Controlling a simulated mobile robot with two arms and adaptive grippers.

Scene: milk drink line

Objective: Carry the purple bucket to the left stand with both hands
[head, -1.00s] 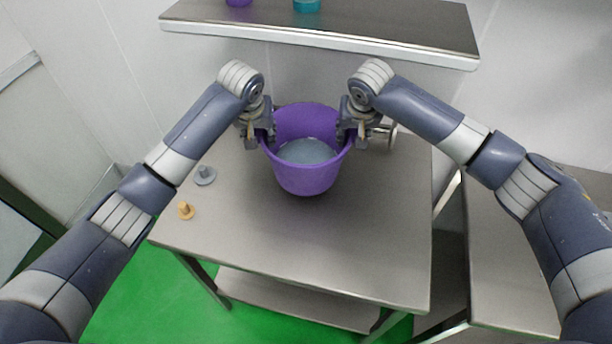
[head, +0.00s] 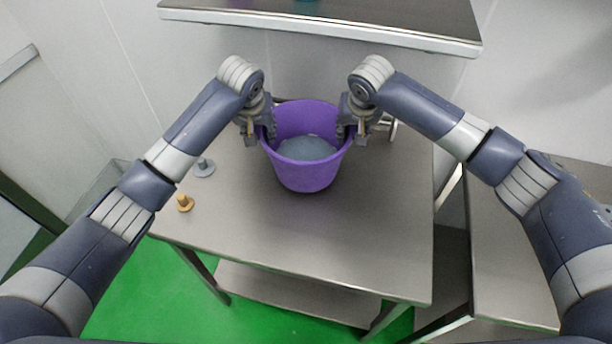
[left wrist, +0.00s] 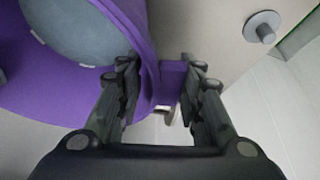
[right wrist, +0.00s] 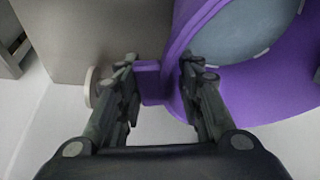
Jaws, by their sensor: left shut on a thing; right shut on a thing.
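The purple bucket (head: 303,179) is upright over the metal stand (head: 370,250), with grey-blue contents (head: 307,149) inside. I cannot tell whether its base touches the stand top. My left gripper (head: 263,137) is shut on the bucket's left side; in the left wrist view its fingers (left wrist: 160,85) straddle a purple lug (left wrist: 172,80) beside the rim. My right gripper (head: 346,137) is shut on the opposite side; in the right wrist view its fingers (right wrist: 158,80) straddle the other purple lug (right wrist: 148,84). The bucket's underside is hidden.
A grey knobbed piece (head: 204,167) and a tan knobbed piece (head: 185,204) lie left on the stand top. A wall shelf (head: 320,30) overhangs the back. A second metal stand (head: 510,270) is at the right, across a gap. The front of the stand top is clear.

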